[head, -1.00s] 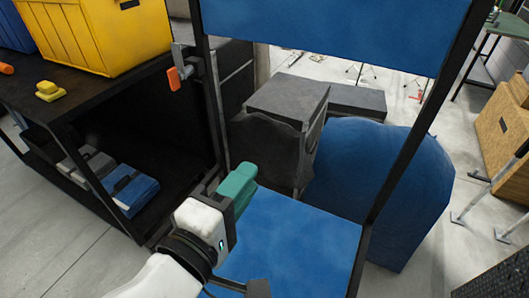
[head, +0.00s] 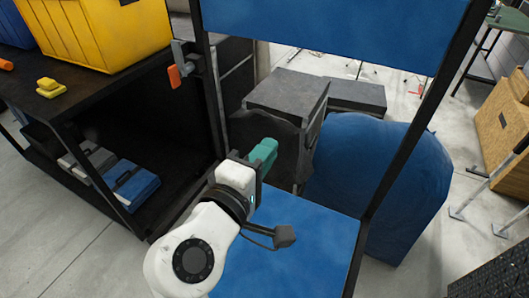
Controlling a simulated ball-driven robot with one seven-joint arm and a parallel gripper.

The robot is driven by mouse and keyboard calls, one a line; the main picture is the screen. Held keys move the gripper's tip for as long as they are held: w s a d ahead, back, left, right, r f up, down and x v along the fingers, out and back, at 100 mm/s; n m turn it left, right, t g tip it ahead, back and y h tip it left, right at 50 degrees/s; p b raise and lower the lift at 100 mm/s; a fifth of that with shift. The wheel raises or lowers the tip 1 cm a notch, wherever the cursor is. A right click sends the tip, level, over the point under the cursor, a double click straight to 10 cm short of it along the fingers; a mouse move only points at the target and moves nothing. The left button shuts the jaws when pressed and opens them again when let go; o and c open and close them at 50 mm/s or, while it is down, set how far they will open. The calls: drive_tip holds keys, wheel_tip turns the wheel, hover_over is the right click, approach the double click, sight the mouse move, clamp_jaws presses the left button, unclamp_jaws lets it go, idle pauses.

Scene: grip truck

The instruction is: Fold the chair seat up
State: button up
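The chair has a blue back panel (head: 340,35) at the top and a flat blue seat (head: 315,235) below, held in a black frame (head: 420,125). The seat lies folded down, roughly level. My gripper (head: 264,152), with teal fingers, is above the seat's far left part in the picture, in front of the dark boxes. I cannot tell whether it touches the seat. The fingers look close together from this side, but their gap is hidden. My white arm covers the seat's left part.
Dark grey boxes (head: 290,95) and a blue covered bulk (head: 385,180) stand behind the chair. Bare floor (head: 50,245) shows at lower left.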

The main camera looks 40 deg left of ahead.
clamp_jaws()
idle(0.7)
idle(0.3)
drive_tip(key=shift+o, duration=1.6)
unclamp_jaws()
drive_tip(key=b+v, duration=0.1)
drive_tip(key=v, duration=0.9)
drive_tip(key=shift+s+b, duration=0.4)
drive_tip(key=shift+c, duration=0.5)
